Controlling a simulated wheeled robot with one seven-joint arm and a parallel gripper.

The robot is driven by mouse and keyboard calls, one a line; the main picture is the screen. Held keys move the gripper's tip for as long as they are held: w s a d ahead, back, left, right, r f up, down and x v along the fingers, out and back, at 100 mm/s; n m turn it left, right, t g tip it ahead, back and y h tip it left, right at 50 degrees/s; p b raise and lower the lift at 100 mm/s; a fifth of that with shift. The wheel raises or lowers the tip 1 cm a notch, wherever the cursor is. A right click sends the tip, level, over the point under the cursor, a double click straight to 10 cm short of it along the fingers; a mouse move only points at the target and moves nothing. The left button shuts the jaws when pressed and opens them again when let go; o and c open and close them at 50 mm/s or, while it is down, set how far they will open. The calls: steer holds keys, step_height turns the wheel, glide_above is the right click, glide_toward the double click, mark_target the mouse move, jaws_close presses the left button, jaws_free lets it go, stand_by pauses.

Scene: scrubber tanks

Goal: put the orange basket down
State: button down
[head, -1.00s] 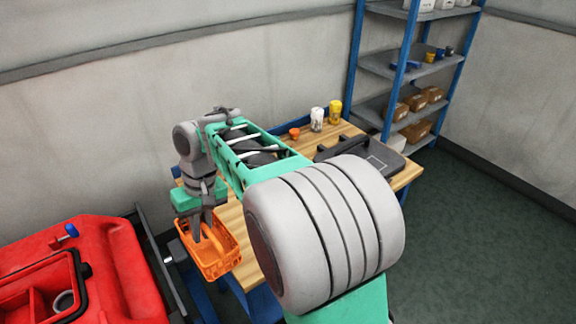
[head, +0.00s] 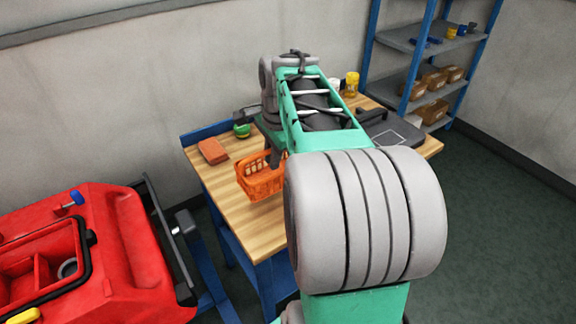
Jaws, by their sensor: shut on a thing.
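The orange basket (head: 262,181) is at the left part of the wooden workbench (head: 232,218), near its front edge. My gripper (head: 272,158) is shut on the basket from above, mostly hidden behind my own arm. The basket looks roughly level. I cannot tell whether its base touches the bench top or hangs a little above it. Its right side is partly hidden by my arm.
A reddish-brown block (head: 212,151) and a green round thing (head: 242,130) lie behind the basket. A yellow container (head: 351,84) and a dark flat case (head: 390,130) are farther right. A red scrubber machine (head: 110,250) stands left of the bench. Bare wood lies left of the basket.

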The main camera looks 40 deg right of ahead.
steer(key=d+f, duration=0.1)
steer(key=f, duration=0.1)
steer(key=w+d+f, duration=0.1)
steer(key=d+f, duration=0.1)
steer(key=w+d+f, duration=0.1)
steer(key=d+f, duration=0.1)
steer(key=shift+w+f, duration=0.1)
steer(key=shift+f, duration=0.1)
steer(key=shift+a+f, duration=0.15)
steer(key=shift+f, duration=1.2)
steer(key=shift+f, duration=0.1)
steer(key=c, duration=1.5)
jaws_free()
steer(key=shift+o, duration=0.2)
